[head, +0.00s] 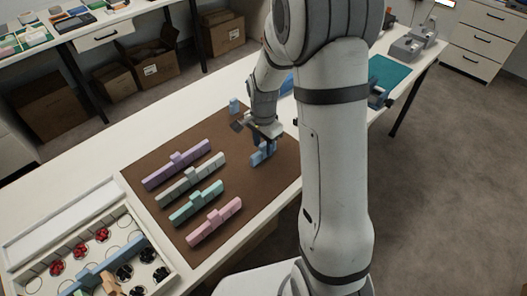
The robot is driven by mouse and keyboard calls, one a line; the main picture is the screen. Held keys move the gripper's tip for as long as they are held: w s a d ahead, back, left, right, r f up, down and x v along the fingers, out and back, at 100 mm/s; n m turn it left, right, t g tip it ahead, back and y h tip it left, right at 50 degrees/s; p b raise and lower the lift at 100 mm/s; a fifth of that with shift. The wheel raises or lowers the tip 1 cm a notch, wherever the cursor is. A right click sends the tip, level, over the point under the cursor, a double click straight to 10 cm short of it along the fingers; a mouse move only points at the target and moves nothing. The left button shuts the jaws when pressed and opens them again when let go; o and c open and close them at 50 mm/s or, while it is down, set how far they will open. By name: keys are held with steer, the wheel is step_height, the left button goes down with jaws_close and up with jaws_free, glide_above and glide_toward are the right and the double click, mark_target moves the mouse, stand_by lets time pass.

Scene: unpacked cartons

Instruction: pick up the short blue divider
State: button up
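A short blue divider (258,156) lies on the brown mat (195,150), toward its right side. My gripper (267,146) points down right at this divider, with its fingers overlapping it in the picture. The fingers are small and dark, and I cannot tell whether they are open or closed on it. My arm hides part of the area to the right of the divider.
Purple (177,165), grey (190,180), green (196,204) and pink (214,222) dividers lie in a row on the mat.

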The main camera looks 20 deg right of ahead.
steer(key=shift+f, duration=0.95)
steer(key=shift+c, duration=0.2)
jaws_close()
